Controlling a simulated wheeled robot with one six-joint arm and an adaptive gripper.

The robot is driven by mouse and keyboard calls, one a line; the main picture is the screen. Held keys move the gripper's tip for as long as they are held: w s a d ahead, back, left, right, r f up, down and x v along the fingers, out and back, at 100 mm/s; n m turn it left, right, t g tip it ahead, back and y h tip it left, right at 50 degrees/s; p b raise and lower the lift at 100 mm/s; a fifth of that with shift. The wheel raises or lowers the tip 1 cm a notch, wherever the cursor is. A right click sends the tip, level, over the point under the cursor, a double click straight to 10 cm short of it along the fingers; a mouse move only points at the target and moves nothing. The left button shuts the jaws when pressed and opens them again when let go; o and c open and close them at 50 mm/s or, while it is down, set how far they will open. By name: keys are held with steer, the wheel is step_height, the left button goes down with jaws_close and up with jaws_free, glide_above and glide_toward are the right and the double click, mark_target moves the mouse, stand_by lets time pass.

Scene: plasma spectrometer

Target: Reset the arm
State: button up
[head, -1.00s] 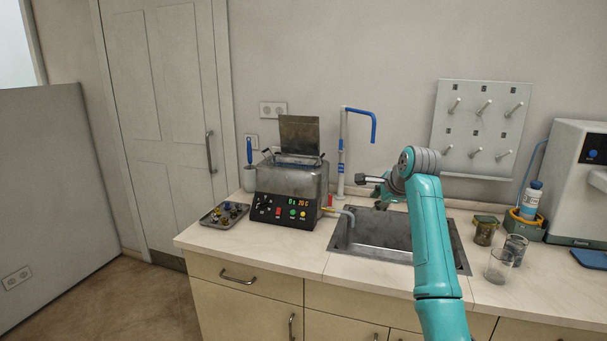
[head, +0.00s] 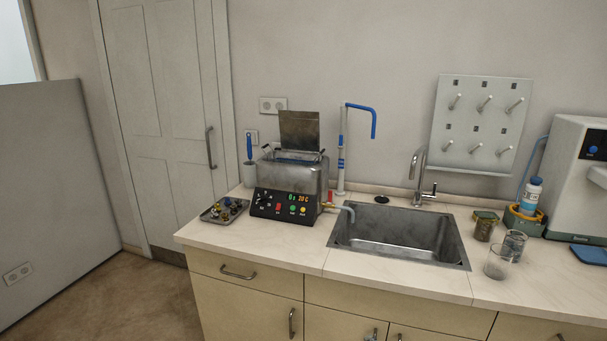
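My arm and gripper do not show in the head view now, except perhaps a small grey-blue piece at the bottom edge that I cannot make out. Whether my gripper is open or shut is hidden. The sink (head: 400,238) and its faucet (head: 420,178) stand in full view. The metal water bath (head: 291,186) stands left of the sink with its lid (head: 299,131) raised and a lit display.
A metal tray (head: 212,217) with several small parts lies left of the bath. Glass beakers (head: 497,264), a jar (head: 484,228), a bottle (head: 531,196) in a green holder and a white instrument (head: 577,195) stand on the right. A peg board (head: 482,125) hangs behind.

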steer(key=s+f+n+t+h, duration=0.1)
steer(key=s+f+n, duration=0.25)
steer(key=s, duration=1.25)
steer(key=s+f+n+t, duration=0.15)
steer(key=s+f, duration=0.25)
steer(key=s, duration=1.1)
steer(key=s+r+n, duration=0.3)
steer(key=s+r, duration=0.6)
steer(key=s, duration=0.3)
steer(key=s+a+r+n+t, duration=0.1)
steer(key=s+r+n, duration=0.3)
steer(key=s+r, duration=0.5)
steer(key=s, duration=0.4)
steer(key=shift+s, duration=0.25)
